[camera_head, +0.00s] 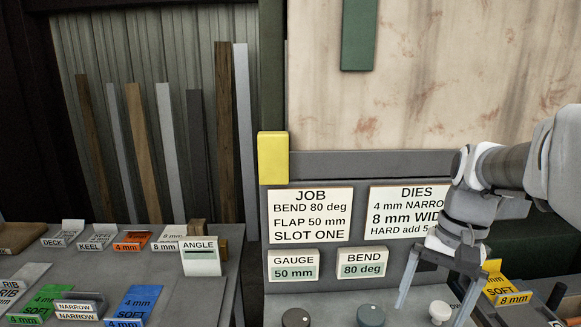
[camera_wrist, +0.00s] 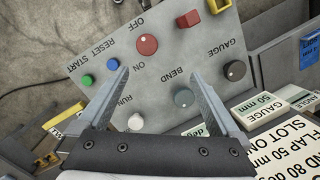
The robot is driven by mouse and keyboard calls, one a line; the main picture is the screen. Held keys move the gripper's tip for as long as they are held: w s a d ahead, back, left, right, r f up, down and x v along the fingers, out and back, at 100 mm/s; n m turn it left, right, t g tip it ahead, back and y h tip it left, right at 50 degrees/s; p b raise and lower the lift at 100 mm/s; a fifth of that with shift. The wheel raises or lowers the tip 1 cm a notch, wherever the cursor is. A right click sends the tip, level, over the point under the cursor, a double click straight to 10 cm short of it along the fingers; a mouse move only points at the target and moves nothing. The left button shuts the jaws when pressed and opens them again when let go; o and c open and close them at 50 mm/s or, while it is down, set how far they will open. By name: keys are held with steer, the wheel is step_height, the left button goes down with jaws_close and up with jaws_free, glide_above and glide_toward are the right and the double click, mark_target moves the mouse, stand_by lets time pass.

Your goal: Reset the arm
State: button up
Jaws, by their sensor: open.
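My gripper (camera_head: 431,310) hangs over the grey control panel (camera_head: 333,315) at the lower right of the head view, fingers pointing down. In the wrist view my gripper (camera_wrist: 156,72) is open, with nothing between the fingers. That view shows the panel upside down, with a blue button (camera_wrist: 113,64) by the RESET label and a green button (camera_wrist: 85,80) by START. Both lie left of the left fingertip. A white knob (camera_wrist: 135,121) by RUN lies between the fingers in the picture.
A yellow block (camera_head: 273,158) stands above. A left bench (camera_head: 160,285) holds labelled blocks.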

steer(key=s+a+r+n+t+h, duration=0.1)
steer(key=s+a+r+n+t, duration=0.1)
steer(key=s+a+n+t, duration=0.4)
steer(key=shift+s+a+t+h, duration=0.3)
steer(key=shift+s+a+h, duration=0.1)
steer(key=shift+s+a, duration=0.95)
steer(key=shift+w+a, duration=0.1)
steer(key=shift+w, duration=0.1)
